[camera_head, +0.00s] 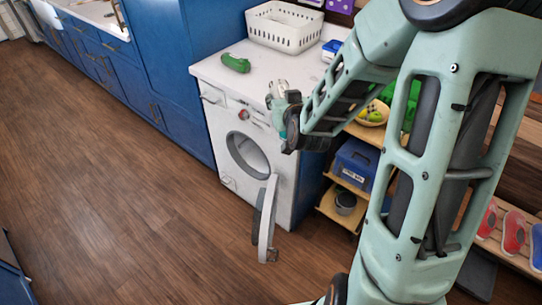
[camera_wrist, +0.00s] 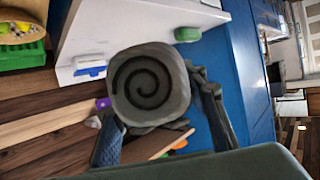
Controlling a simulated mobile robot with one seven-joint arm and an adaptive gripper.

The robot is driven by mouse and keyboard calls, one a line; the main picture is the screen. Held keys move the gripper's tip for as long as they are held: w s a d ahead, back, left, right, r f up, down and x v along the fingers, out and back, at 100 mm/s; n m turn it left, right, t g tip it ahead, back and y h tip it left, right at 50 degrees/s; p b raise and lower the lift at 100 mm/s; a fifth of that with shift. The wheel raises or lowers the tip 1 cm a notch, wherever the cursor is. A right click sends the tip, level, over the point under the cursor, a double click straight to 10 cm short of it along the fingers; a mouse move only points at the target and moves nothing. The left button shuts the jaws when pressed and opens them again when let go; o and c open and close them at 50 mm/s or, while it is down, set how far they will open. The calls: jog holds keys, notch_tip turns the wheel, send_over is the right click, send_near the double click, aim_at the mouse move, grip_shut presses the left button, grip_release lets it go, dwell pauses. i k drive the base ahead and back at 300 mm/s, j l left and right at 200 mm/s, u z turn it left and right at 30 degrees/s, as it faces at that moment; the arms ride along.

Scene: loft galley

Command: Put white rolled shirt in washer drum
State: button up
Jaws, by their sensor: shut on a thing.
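The white rolled shirt (camera_wrist: 150,85) shows end-on in the wrist view as a greyish roll with a dark spiral. My gripper (camera_wrist: 158,105) is shut on it, with one finger on each side. In the head view my gripper (camera_head: 283,103) is above the front right part of the washer (camera_head: 222,125), higher than the drum opening. The washer door (camera_head: 267,218) stands open, swung out to the right. The round drum opening (camera_head: 246,153) is uncovered, and its depth is mostly hidden.
On the counter above the washer are a green object (camera_head: 236,62), a white basket (camera_head: 284,27) and a blue-and-white box (camera_head: 331,50). Open shelves with a blue bin (camera_head: 356,163) stand right of the washer. Blue cabinets (camera_head: 112,75) are left. The wooden floor in front is clear.

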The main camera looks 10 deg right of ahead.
aim_at(263, 159)
jog(key=j+z, duration=0.45)
jog(key=j, duration=0.85)
jog(key=i+j+z, duration=0.2)
jog(key=j, duration=0.45)
jog(key=j+z, duration=0.15)
jog(key=j, duration=0.5)
jog(key=i+j+z, duration=0.2)
jog(key=j, duration=0.9)
jog(key=k+j, duration=0.15)
jog(key=j, duration=0.25)
jog(key=i+z, duration=0.05)
